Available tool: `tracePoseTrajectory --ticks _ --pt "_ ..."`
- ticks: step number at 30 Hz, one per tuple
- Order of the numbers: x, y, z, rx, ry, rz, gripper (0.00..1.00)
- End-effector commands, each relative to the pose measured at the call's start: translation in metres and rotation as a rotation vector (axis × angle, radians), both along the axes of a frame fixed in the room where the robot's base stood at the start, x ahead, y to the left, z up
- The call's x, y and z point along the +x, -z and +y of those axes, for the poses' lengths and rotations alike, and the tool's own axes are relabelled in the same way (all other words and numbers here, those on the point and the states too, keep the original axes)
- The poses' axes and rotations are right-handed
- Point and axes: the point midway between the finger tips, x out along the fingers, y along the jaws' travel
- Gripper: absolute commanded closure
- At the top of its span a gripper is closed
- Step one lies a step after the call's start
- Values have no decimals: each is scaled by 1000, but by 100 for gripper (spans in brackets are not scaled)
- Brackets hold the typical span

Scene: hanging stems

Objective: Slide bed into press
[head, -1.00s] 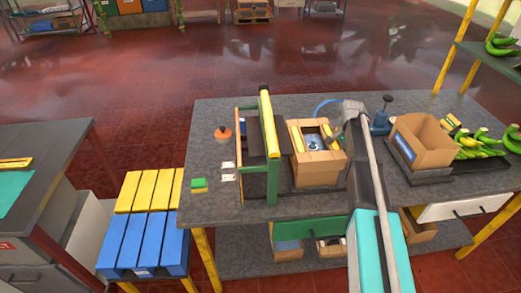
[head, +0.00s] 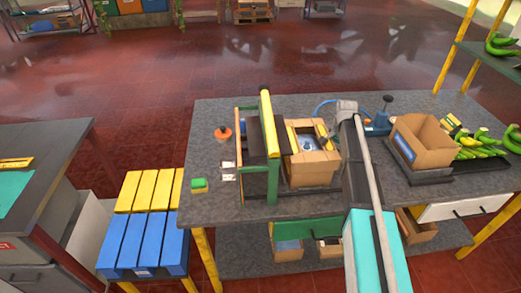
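The press (head: 271,150) is a green frame with a yellow top bar, standing left of centre on the grey workbench. The bed (head: 322,187) is a dark low plate to the right of the frame. An open cardboard box (head: 314,170) with a blue-and-white item inside sits on the bed, its left side close against the press. My gripper (head: 341,122) is at the right back edge of the box. My own arm covers much of it, and its fingers are too small to make out. I cannot tell whether it touches the bed or the box.
Another open cardboard box (head: 424,145) stands on a dark base to the right, with green bananas (head: 482,145) beyond it. A blue device (head: 379,122) with a hose is behind my arm.

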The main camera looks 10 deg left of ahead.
Motion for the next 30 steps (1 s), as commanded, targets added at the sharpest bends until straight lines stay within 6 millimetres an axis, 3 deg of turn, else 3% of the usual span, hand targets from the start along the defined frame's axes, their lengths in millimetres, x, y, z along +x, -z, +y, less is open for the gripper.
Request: tracePoseTrajectory --ticks 30 --pt "-18 1 45 -2 -1 6 97"
